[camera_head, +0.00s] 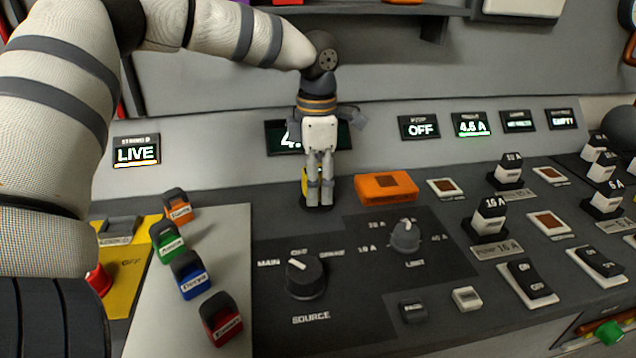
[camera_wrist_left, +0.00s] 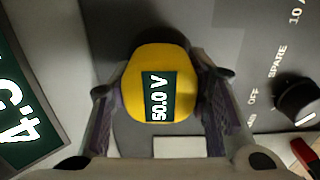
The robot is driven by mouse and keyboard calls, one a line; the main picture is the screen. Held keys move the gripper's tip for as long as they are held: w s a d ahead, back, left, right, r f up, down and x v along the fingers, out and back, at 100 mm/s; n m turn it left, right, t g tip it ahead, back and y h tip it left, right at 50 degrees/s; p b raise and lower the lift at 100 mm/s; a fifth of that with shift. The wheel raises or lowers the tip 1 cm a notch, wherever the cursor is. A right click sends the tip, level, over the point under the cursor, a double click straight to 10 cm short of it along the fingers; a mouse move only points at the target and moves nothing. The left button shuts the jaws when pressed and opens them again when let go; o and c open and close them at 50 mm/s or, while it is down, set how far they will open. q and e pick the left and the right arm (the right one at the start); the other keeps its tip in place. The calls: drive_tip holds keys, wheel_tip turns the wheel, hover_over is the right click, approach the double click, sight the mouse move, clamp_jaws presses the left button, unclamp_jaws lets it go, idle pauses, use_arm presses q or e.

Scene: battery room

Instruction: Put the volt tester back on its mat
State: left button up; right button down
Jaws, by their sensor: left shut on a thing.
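The volt tester (camera_wrist_left: 160,84) is a yellow rounded block with a dark display reading 50.0 V. My left gripper (camera_head: 319,200) points down at the back of the console and is shut on it, one finger on each side in the left wrist view. In the head view only a yellow edge of the tester (camera_head: 304,180) shows behind the fingers. A dark round patch, which looks like the mat (camera_wrist_left: 126,132), lies under the tester in the left wrist view. I cannot tell whether the tester touches it. My right gripper is not in view.
An orange block (camera_head: 386,186) stands just right of the gripper. The SOURCE knob (camera_head: 306,277) and LIMIT knob (camera_head: 405,236) are in front. Several coloured name tags stand on a pale panel at left, near a LIVE display (camera_head: 137,151). Switches fill the right side.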

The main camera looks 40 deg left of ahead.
use_arm(q)
drive_tip(key=shift+f, duration=0.15)
drive_tip(key=o, duration=1)
drive_tip(key=shift+f, duration=0.15)
wheel_tip(320, 180, up, 12)
drive_tip(key=shift+d+r, duration=0.1)
drive_tip(key=shift+r, duration=0.05)
